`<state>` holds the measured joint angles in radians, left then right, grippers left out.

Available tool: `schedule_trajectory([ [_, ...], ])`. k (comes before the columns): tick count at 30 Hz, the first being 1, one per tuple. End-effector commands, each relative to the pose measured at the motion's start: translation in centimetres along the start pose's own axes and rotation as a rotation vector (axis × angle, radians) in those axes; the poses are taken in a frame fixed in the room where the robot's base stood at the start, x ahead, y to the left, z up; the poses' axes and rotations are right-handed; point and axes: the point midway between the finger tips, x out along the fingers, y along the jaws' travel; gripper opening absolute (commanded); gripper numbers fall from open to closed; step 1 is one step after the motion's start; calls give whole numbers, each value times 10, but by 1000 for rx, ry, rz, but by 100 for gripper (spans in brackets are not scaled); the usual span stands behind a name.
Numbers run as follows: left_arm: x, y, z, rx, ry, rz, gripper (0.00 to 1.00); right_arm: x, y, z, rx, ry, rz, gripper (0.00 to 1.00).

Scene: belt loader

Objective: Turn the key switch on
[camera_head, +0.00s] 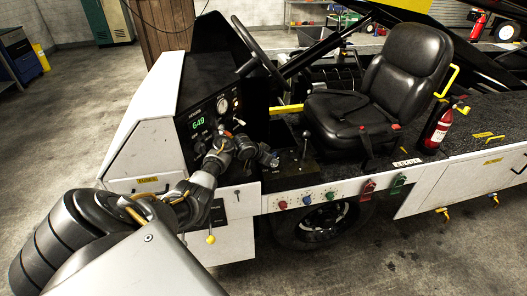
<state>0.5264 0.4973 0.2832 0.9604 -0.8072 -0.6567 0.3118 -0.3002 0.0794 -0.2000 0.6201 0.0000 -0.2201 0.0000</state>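The loader's dark dash panel (208,112) faces the seat, with a green lit readout (198,123) showing 649 and round gauges (222,105). I cannot pick out the key switch; it is too small to tell or hidden behind my arm. My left arm comes in from the lower left and reaches up in front of the lower panel. My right gripper is not in view.
A steering wheel (258,50) rises above the dash. A black seat (365,95) and a lever console (298,165) stand to the right. Coloured buttons (307,200) line the side below. A red fire extinguisher (437,128) is beside the seat. Open floor (75,125) lies left.

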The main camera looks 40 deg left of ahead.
Motion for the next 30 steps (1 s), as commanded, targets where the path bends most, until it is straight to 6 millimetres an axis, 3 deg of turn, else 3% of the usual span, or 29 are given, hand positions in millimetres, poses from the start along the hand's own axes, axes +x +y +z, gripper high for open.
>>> schedule_trajectory([
  [9,-61,-1,0,6,1,-3,37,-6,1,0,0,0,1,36],
  [15,-85,0,0,3,0,-2,37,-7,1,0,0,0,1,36],
  [30,-92,0,1,1,-2,-1,37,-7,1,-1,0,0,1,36],
])
